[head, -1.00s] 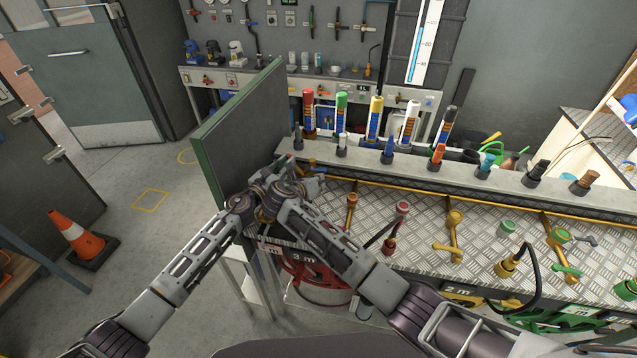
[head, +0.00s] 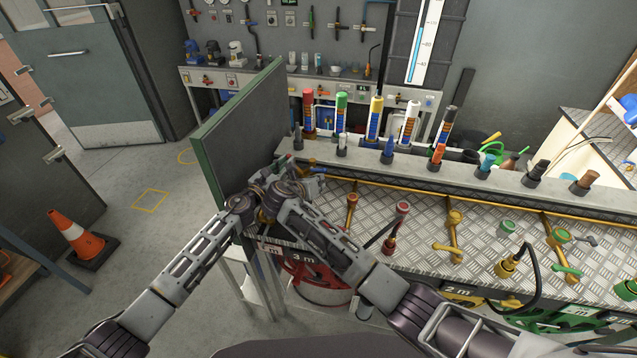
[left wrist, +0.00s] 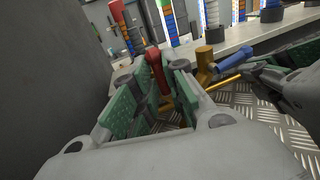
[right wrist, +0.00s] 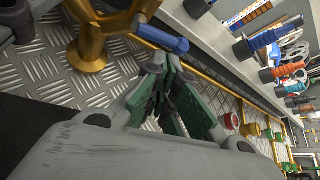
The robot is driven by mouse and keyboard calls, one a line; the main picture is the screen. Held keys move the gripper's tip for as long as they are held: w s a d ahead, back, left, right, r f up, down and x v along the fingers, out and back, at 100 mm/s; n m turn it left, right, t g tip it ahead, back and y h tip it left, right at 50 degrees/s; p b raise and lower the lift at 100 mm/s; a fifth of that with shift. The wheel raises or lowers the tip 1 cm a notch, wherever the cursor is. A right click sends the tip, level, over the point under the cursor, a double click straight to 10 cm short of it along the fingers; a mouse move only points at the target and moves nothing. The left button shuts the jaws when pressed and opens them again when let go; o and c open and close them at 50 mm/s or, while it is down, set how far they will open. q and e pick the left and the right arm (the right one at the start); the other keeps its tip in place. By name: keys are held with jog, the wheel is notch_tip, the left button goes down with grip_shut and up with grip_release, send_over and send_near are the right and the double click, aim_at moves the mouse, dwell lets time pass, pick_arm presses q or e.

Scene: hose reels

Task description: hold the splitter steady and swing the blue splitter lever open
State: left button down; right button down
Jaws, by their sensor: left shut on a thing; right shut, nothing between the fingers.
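The brass splitter stands on the bench's far left corner; its body shows in the left wrist view (left wrist: 207,64) and in the right wrist view (right wrist: 92,38). Its blue lever (right wrist: 161,38) sticks out sideways from the brass; it also shows in the left wrist view (left wrist: 235,57). A red lever (left wrist: 155,70) stands between the green-padded fingers of my left gripper (left wrist: 158,88), which is shut on the splitter there. My right gripper (right wrist: 165,78) is shut and empty, its fingertips close beside the blue lever; I cannot tell if they touch. My arms hide much of the splitter in the head view.
A green-edged upright panel (head: 235,145) stands just left of the splitter. Several brass taps and pipes (head: 453,235) sit along the tread-plate bench (head: 420,220) to the right. Coloured tubes (head: 375,118) stand behind. A red reel (head: 310,275) hangs below the front edge.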

jog(key=shift+r, duration=0.15)
jog(key=shift+r, duration=0.5)
jog(key=shift+r, duration=0.1)
dwell(0.3)
jog(key=shift+s+f, duration=0.25)
jog(key=shift+f, duration=0.75)
jog(key=shift+s+f, duration=0.25)
jog(key=shift+f, duration=0.7)
jog(key=d+v, duration=0.1)
jog(key=v, duration=0.8)
jog(key=shift+s+r, duration=0.45)
jog(key=shift+s, duration=0.1)
jog(key=shift+a, duration=0.1)
